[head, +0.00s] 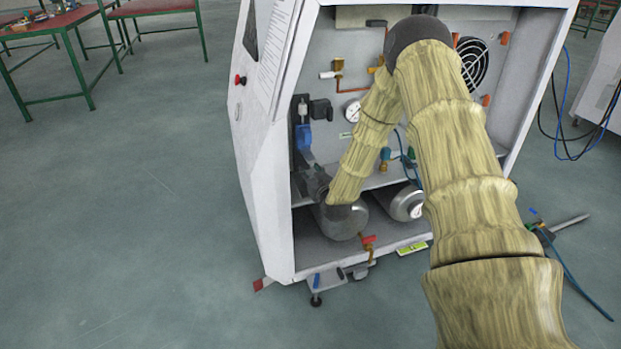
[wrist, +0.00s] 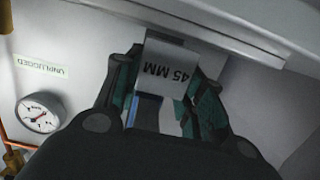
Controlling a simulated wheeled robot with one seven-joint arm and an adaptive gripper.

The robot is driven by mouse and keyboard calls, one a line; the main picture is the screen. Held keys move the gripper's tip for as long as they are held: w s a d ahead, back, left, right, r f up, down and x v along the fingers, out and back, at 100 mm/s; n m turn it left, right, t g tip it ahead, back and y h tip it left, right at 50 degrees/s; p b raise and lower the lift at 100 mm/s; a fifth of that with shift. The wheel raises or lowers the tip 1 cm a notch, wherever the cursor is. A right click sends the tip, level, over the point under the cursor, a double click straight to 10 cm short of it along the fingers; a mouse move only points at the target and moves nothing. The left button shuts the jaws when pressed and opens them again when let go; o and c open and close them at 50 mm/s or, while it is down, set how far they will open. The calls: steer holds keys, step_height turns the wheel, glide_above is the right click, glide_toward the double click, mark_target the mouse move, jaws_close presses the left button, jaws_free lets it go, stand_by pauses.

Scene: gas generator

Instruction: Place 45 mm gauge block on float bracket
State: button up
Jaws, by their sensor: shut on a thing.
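The gauge block (wrist: 172,65) is a light grey piece with "45 MM" printed on it, upside down in the wrist view. My gripper (wrist: 165,85) is shut on it, with a dark green-edged finger on each side. A blue piece (wrist: 147,112) shows between the fingers beside the block's lower part; I cannot tell what it belongs to. In the head view my gripper (head: 312,180) is inside the left of the open cabinet, below a blue part (head: 304,137). I cannot make out the float bracket for certain, nor whether the block touches anything.
The white cabinet (head: 262,200) has a shelf and side walls close around my arm. A pressure gauge (wrist: 40,113) and copper pipe are on the left in the wrist view. Metal cylinders (head: 400,202) lie below. The floor left of the cabinet is clear.

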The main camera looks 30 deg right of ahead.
steer(key=shift+f, duration=0.4)
steer(key=o, duration=1.1)
steer(key=shift+o, duration=0.2)
steer(key=shift+r, duration=0.1)
